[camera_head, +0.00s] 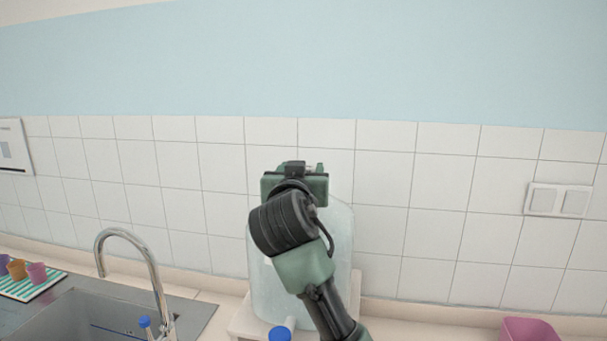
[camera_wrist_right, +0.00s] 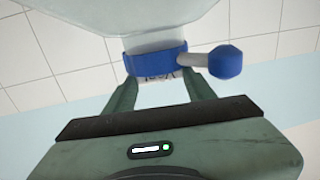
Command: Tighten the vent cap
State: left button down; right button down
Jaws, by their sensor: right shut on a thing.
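A large translucent carboy (camera_head: 340,250) stands against the tiled wall, partly hidden behind my right arm. A grey stem with a blue knob (camera_wrist_right: 226,61) sticks out sideways from the cap. My right gripper (camera_wrist_right: 160,84) is shut on the vent cap, one finger on each side. In the head view the right gripper (camera_head: 295,178) covers the carboy's top, hiding the cap. My left gripper is not in view.
The carboy rests on a pale stand (camera_head: 243,322). A blue-topped item (camera_head: 280,333) is at the bottom edge. Left are a sink (camera_head: 80,315), a chrome faucet (camera_head: 130,240) and a striped mat (camera_head: 22,290) with small coloured cups. A pink container (camera_head: 530,330) is at right.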

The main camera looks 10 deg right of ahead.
jog(key=shift+a+m+g+h, duration=0.15)
jog(key=shift+m+g+h, duration=0.25)
jog(key=shift+m+h, duration=0.3)
jog(key=shift+h, duration=0.3)
jog(key=c, duration=0.8)
grip_release()
jog(key=shift+w, duration=0.15)
jog(key=b+v, duration=0.3)
jog(key=v, duration=0.3)
jog(key=shift+s+a+f+b, duration=0.1)
jog(key=shift+s+a+b, duration=0.2)
jog(key=shift+b, duration=0.05)
jog(key=shift+s+a, duration=0.15)
jog(key=shift+s, duration=0.35)
